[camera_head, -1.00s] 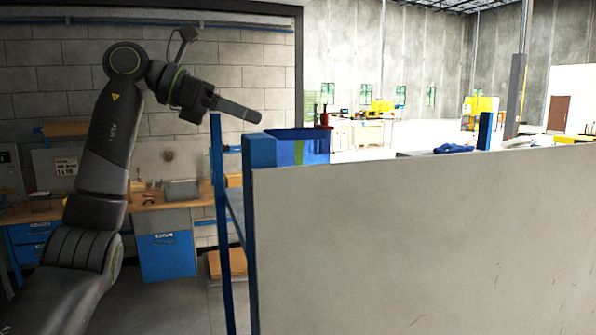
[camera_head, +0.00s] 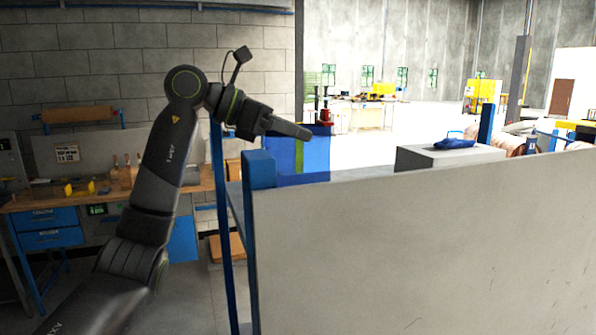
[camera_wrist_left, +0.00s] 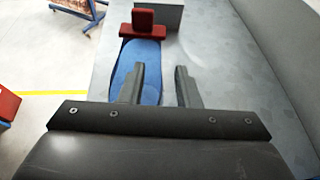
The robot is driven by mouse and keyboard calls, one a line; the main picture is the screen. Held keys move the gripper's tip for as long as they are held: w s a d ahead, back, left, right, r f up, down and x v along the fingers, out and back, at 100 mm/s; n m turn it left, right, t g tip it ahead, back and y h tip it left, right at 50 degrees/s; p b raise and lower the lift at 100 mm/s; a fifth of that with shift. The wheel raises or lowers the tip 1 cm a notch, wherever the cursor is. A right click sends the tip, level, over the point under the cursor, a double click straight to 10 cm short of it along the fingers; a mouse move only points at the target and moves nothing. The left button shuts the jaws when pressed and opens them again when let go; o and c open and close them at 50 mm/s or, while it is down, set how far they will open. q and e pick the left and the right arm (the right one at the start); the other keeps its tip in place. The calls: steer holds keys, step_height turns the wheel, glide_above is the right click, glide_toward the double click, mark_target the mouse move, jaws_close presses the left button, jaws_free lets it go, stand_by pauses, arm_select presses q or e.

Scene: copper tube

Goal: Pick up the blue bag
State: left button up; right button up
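A crumpled blue bag (camera_head: 456,144) with a thin loop lies on top of a grey box (camera_head: 440,157) behind the pale panel in the head view. My left gripper (camera_head: 306,134) is well to its left, above a blue piece with a green stripe (camera_head: 314,154). In the left wrist view the two fingers (camera_wrist_left: 160,84) are apart with nothing clearly held between them. A blue rounded thing (camera_wrist_left: 136,62) shows beyond and partly behind the left finger; I cannot tell whether it is the bag. My right gripper is out of view.
A large pale panel (camera_head: 420,250) with blue posts (camera_head: 261,168) fills the front right. A red fixture (camera_head: 323,113) stands behind the left gripper; a red piece (camera_wrist_left: 142,27) also shows in the wrist view. A workbench (camera_head: 110,190) stands at the left.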

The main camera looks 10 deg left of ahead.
arm_select(q)
jaws_close()
steer(key=shift+r, duration=0.15)
